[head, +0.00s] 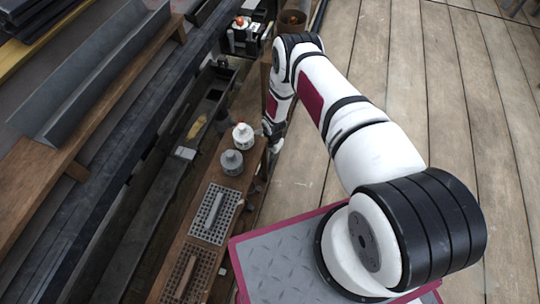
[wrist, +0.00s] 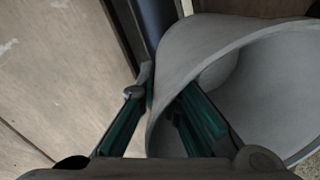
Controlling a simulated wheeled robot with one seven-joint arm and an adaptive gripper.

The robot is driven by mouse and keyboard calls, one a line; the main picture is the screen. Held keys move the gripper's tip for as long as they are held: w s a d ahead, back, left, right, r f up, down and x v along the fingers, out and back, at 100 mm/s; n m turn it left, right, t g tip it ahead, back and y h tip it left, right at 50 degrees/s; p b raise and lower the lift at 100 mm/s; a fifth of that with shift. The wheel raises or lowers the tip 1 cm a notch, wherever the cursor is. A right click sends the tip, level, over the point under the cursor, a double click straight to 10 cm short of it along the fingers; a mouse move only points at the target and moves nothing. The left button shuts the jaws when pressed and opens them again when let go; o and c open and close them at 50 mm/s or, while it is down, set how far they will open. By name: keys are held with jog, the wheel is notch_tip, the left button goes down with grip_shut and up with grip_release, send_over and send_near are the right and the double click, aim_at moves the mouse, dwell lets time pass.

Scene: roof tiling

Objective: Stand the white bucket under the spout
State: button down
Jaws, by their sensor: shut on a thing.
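The white bucket (wrist: 205,48), grey-looking in the shade, fills the right of the wrist view with its wide mouth facing the camera. My gripper (wrist: 158,98) is shut on its wall near the rim, one green-padded finger outside and one inside. The part of the bucket I see inside looks empty. In the head view my gripper is mostly hidden at the far end of my arm, beside the wooden bench, and I cannot make out the bucket clearly there. I cannot identify the spout for certain; a dark blue-grey upright piece (wrist: 160,18) stands behind the bucket in the wrist view.
Dark gutter lengths (head: 150,208) and a long plank (head: 70,150) lie left. A rusty pot (head: 292,20) stands at the back. The plank floor (head: 450,100) right is clear.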

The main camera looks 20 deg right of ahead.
jog(key=c, duration=1.8)
grip_release()
jog(key=shift+f, duration=0.1)
